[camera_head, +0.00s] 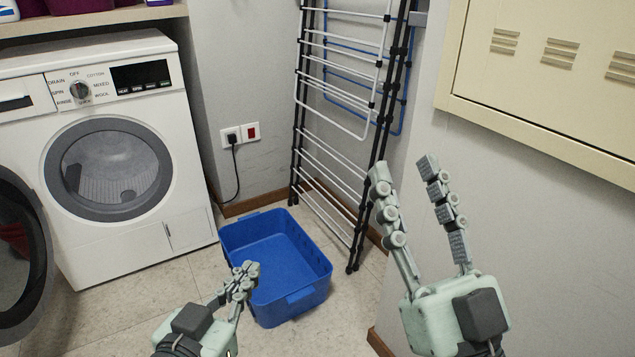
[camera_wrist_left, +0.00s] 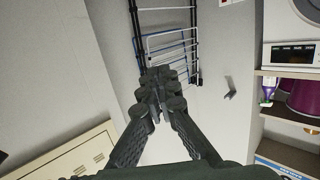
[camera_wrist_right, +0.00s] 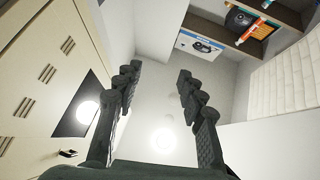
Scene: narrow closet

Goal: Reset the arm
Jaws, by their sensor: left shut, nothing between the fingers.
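My left gripper (camera_head: 243,275) is at the lower middle of the head view, in front of the blue basket. Its fingers are closed together with nothing between them; the left wrist view shows the fingertips (camera_wrist_left: 162,80) meeting. My right gripper (camera_head: 405,170) is raised at the right of the head view, fingers pointing up. Its fingers are apart and empty, and the right wrist view shows the gap between them (camera_wrist_right: 157,85).
An empty blue basket (camera_head: 297,298) stands on the floor. A white washing machine (camera_head: 190,212) is at left, with an open round door (camera_head: 42,262) at the left edge. A folded drying rack (camera_head: 322,190) leans on the wall. A cream cabinet (camera_head: 560,85) hangs at right.

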